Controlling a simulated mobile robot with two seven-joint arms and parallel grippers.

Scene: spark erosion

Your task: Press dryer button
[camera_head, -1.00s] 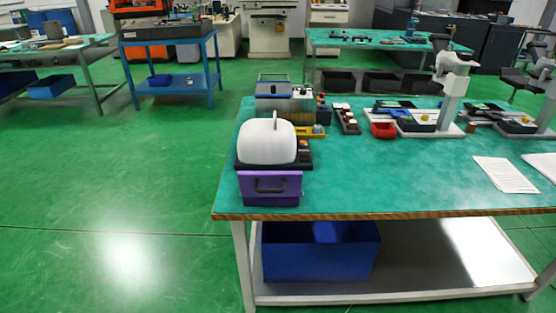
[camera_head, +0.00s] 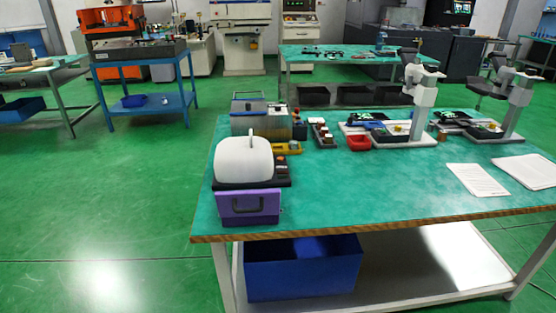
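A machine with a rounded white lid (camera_head: 243,160) and a dark base, which looks like the dryer, stands at the left end of the green-topped table (camera_head: 340,203). The lid is down. A small dark panel with orange-red buttons (camera_head: 282,164) sits on its right side; single buttons are too small to tell apart. A purple box with a dark handle (camera_head: 248,207) is at the front of the machine, at the table's near edge. Neither of my grippers shows in the head view.
Behind the dryer is a metal box unit (camera_head: 261,119) with a yellow tray (camera_head: 287,148) beside it. A red bin (camera_head: 359,142) and microscopes (camera_head: 424,95) stand further right. Paper sheets (camera_head: 477,179) lie at the right. A blue crate (camera_head: 302,268) is on the lower shelf. Floor at left is clear.

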